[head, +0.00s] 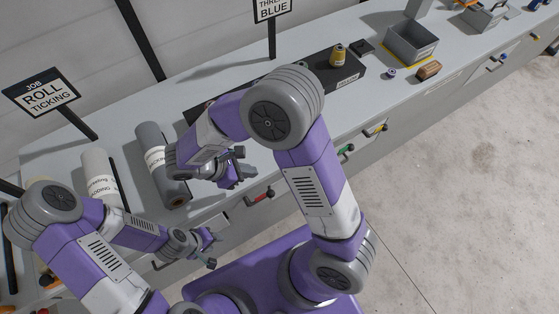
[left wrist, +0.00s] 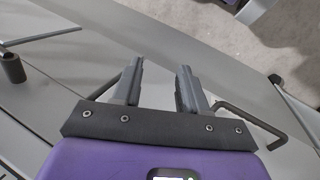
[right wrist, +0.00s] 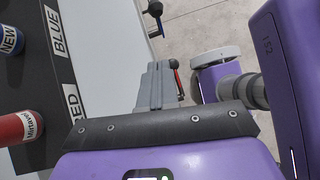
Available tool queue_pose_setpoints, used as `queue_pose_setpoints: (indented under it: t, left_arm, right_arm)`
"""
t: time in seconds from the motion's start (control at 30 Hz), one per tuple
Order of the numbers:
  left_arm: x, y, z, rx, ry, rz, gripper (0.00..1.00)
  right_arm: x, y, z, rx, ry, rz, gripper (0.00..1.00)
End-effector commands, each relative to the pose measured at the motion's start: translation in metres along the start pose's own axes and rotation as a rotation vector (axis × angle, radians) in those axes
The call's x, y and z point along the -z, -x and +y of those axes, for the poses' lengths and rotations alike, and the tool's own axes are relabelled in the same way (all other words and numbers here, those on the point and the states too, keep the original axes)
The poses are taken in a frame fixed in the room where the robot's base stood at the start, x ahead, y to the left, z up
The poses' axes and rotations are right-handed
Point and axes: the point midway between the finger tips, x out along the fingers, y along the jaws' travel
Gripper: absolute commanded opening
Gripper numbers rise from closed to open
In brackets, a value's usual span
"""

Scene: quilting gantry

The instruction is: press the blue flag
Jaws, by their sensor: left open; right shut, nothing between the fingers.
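A small blue-marked lever (head: 497,58) sits on the bench's front face at the far right in the head view; I take it for the blue flag, though it is too small to tell its form. Similar pieces in red (head: 260,197), green (head: 346,149) and yellow (head: 376,129) are along the same face. My right gripper (head: 243,171) is shut and empty above the front edge near the red one; its closed fingers (right wrist: 158,88) show in the right wrist view. My left gripper (head: 212,243) is open and empty, lower left, before the bench; its fingers (left wrist: 158,85) are apart. Both are far from the blue piece.
A black tray (head: 301,85), partly hidden by my right arm, bears a yellow spool (head: 338,54). The right wrist view shows a blue spool (right wrist: 10,40) and red spool (right wrist: 20,127). Fabric rolls (head: 158,163) lie left. A grey bin (head: 411,43) stands right. Floor in front is clear.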

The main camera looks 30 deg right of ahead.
Motion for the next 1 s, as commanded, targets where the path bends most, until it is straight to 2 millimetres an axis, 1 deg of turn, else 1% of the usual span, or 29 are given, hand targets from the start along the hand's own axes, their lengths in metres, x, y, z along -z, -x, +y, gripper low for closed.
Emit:
queue_pose_setpoints:
  t: [0.07,0.33,0.47,0.57,0.67,0.9,0.97,1.0]
  left_arm:
    - [0.000,0.000,0.000,0.000,0.000,-0.001,0.43]
    - [0.000,0.000,0.000,0.000,0.000,-0.001,0.43]
    - [0.000,-0.001,0.000,0.000,0.000,-0.001,0.43]
    - [0.000,-0.002,-0.001,0.000,0.000,-0.001,0.43]
    - [0.000,-0.004,-0.002,0.000,0.000,0.000,0.43]
    - [0.000,-0.010,-0.004,0.000,0.000,0.000,0.43]
    - [0.000,-0.011,-0.004,0.000,0.000,0.000,0.43]
    - [0.000,-0.011,-0.004,0.000,0.000,0.000,0.43]
  right_arm:
    - [-0.002,0.003,0.001,-0.009,0.003,-0.012,0.00]
    - [-0.002,0.002,0.001,-0.007,0.002,-0.012,0.00]
    - [-0.002,-0.005,0.001,-0.004,0.001,-0.011,0.00]
    - [-0.003,-0.018,0.001,-0.003,0.002,-0.013,0.00]
    - [-0.003,-0.038,0.000,-0.002,0.003,-0.013,0.00]
    - [-0.003,-0.090,0.000,0.000,0.002,-0.013,0.00]
    - [-0.003,-0.102,0.000,-0.001,0.003,-0.011,0.00]
    - [-0.008,-0.106,0.001,-0.001,0.000,-0.011,0.00]
